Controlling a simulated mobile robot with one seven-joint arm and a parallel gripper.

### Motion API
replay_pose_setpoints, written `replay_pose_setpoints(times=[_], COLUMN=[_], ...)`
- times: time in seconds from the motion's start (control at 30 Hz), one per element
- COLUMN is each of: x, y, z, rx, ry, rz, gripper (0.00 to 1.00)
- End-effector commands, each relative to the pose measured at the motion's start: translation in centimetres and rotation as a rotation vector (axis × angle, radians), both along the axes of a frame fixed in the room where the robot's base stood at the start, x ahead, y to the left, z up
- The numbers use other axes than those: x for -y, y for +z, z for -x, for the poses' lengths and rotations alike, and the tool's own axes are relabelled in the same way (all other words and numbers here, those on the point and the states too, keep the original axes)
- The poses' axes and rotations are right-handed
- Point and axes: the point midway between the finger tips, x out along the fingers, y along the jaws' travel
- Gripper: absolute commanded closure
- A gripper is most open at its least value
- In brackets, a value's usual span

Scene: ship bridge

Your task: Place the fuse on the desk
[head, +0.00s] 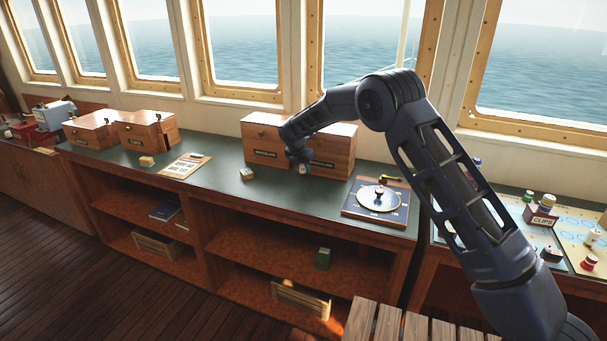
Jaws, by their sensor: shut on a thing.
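My gripper (300,160) is at the front of the wide wooden drawer box, low over the green desk top (222,164). It is shut on a small pale thing (303,170), which seems to be the fuse; it is too small and too covered to make out well. I cannot tell whether it touches the desk top. The desk (195,215) is a long wooden unit with open shelves below, under the windows.
The wooden drawer box (340,140) stands right behind my gripper. A small block (247,174) lies to the left, and a blue dial board (377,200) to the right. A printed card (186,166) and two wooden boxes (145,130) are farther left. Bare desk lies between card and block.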

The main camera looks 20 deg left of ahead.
Motion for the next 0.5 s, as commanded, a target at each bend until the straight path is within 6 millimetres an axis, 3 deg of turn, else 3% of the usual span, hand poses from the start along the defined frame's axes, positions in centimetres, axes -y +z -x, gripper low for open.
replay_pose_setpoints(times=[0.2,0.5], x=[0.0,0.0], y=[-2.7,-2.9], z=[0.0,0.0], rx=[-0.001,-0.001], ry=[-0.001,0.0], rz=[0.0,0.001], gripper=[0.94,0.94])
